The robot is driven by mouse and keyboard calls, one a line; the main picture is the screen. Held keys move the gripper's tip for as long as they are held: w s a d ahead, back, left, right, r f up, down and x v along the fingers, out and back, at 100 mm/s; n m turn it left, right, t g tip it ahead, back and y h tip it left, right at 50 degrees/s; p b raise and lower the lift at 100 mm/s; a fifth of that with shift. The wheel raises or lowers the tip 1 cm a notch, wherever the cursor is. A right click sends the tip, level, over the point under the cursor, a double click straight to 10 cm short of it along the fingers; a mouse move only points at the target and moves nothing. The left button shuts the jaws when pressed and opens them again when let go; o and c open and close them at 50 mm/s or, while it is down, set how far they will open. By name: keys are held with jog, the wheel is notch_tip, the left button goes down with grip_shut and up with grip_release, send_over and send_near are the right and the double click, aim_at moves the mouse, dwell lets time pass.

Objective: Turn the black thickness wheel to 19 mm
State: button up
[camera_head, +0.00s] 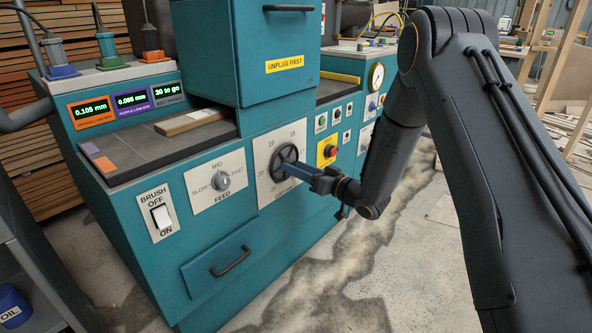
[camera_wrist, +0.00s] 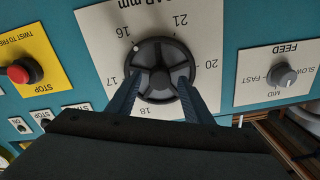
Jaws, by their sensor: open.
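The black thickness wheel (camera_head: 282,158) sits on a white dial plate on the front of the teal machine. In the wrist view the spoked wheel (camera_wrist: 160,66) is seen upside down, with 16, 17, 18, 20 and 21 printed around it. The 19 is hidden there behind a finger, but shows in the head view (camera_head: 271,143). A small pale dot on the wheel's rim (camera_wrist: 136,48) lies nearest the 16. My gripper (camera_wrist: 159,80) is open, its two blue-grey fingers at opposite sides of the wheel. Contact cannot be told. My gripper also shows in the head view (camera_head: 298,168).
Beside the wheel are the feed knob (camera_head: 222,180) and the red stop button (camera_head: 330,151) on yellow. The brush switch (camera_head: 161,216) and a drawer handle (camera_head: 230,262) are also on this front.

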jog(key=shift+w+a, duration=0.2)
jog(key=shift+a, duration=0.05)
jog(key=c, duration=1.1)
jog(key=shift+o, duration=0.2)
jog(key=shift+n, duration=0.3)
